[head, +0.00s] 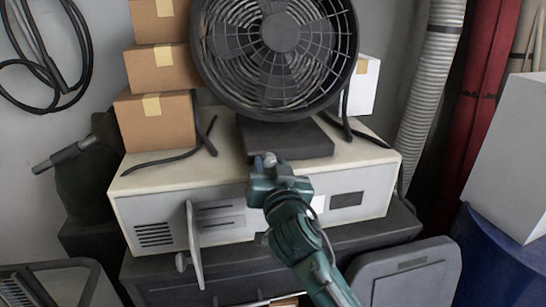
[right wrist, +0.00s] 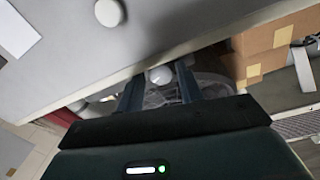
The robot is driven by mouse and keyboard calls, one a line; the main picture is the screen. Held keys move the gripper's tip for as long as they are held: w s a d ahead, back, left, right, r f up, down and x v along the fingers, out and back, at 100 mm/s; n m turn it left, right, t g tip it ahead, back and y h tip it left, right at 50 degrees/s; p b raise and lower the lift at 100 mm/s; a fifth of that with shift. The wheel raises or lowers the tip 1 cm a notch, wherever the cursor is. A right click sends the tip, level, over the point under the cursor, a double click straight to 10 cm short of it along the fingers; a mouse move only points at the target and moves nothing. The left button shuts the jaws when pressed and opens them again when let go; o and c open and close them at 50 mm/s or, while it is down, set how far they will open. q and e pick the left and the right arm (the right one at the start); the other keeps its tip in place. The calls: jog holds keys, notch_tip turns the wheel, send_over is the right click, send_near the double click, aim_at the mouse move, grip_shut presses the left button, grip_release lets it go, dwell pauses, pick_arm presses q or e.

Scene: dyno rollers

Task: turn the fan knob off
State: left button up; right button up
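The black fan (head: 281,35) stands on a dark base (head: 285,140) on top of the pale cabinet (head: 170,172). A small whitish round knob (head: 267,159) shows at the front of the base, just past my right gripper (head: 268,172). In the right wrist view my right gripper (right wrist: 159,72) has its two fingers apart, with the round white knob (right wrist: 160,76) between them near the tips. A gap seems to show on either side, but I cannot tell whether a finger touches it. Which way the knob is turned is too small to tell. My left gripper is not in view.
Cardboard boxes (head: 155,120) are stacked left of the fan, and a white box (head: 362,88) stands behind it at right. A black cable (head: 165,163) lies on the cabinet top. A pale upright lever (head: 194,245) stands out from the cabinet front.

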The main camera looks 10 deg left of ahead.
jog(key=shift+w+a, duration=0.1)
jog(key=shift+w, duration=0.1)
jog(key=shift+s+r, duration=0.1)
jog(key=shift+c, duration=0.2)
jog(key=c, duration=0.7)
jog(key=shift+n, duration=1.5)
jog(key=o, duration=0.7)
jog(key=shift+o, duration=0.2)
